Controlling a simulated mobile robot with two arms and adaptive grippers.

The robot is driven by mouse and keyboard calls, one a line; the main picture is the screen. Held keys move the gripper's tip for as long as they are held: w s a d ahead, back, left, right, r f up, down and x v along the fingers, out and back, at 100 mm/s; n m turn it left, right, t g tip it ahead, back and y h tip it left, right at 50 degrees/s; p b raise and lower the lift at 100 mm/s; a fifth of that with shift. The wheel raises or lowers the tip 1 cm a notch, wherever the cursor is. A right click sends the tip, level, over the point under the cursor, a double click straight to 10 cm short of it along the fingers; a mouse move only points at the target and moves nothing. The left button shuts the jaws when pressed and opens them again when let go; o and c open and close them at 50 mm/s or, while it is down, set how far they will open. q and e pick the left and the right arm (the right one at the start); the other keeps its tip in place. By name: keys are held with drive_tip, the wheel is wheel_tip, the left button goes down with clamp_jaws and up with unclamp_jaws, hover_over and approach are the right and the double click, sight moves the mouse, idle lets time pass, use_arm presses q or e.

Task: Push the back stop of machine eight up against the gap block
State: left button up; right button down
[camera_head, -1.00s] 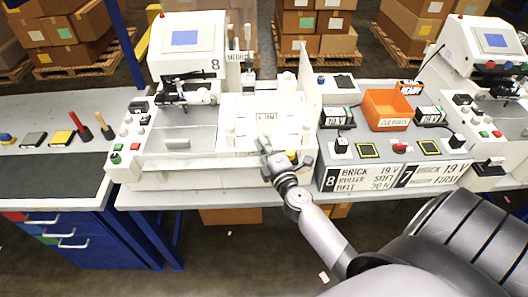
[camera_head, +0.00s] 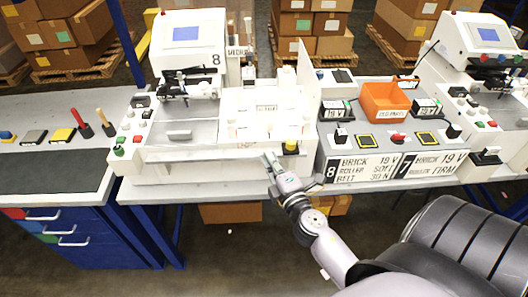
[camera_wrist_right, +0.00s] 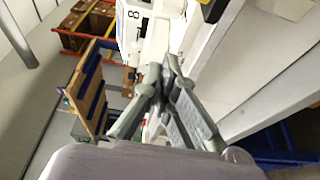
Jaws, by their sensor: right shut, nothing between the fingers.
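Machine eight (camera_head: 187,48) is the white unit with a screen and an "8" at the back left of the bench. Its white bed (camera_head: 268,85) to the right carries several pale parts and small labels. I cannot tell for sure which part is the back stop or the gap block. A small grey block (camera_head: 179,135) lies on the machine's front deck. My right gripper (camera_head: 268,160) is shut and empty at the bed's front edge, apart from the grey block. In the wrist view its fingers (camera_wrist_right: 160,82) meet, with machine eight beyond. My left gripper is not in view.
A yellow-and-black knob (camera_head: 291,147) stands just right of my gripper. An upright white panel (camera_head: 306,88) borders the bed. An orange bin (camera_head: 386,102) and a control console (camera_head: 372,143) are to the right.

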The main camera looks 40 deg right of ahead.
drive_tip(key=w+a+r+n+y+b, duration=0.1)
drive_tip(key=w+a+r+n+y, duration=0.1)
drive_tip(key=a+r+n+y, duration=0.4)
drive_tip(key=w+a+r+n+y+b, duration=0.1)
drive_tip(key=w+a+r+n+y, duration=0.15)
drive_tip(key=a+n+y, duration=0.4)
drive_tip(key=n+g+h+b, duration=0.1)
drive_tip(key=n+g+h, duration=0.7)
drive_tip(key=g, duration=0.5)
approach(268, 122)
drive_tip(key=s+a+m, duration=0.1)
drive_tip(key=s+a, duration=0.1)
drive_tip(key=s, duration=0.2)
drive_tip(key=shift+h, duration=0.55)
drive_tip(key=shift+d+p+x, duration=0.1)
drive_tip(key=shift+p+x, duration=0.55)
drive_tip(key=shift+x, duration=1.7)
drive_tip(key=shift+d+p+x, duration=0.15)
drive_tip(key=shift+p+x, duration=0.45)
drive_tip(key=shift+x, duration=1.75)
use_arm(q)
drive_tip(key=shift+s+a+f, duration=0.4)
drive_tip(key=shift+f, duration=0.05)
use_arm(e)
drive_tip(key=shift+s, duration=0.15)
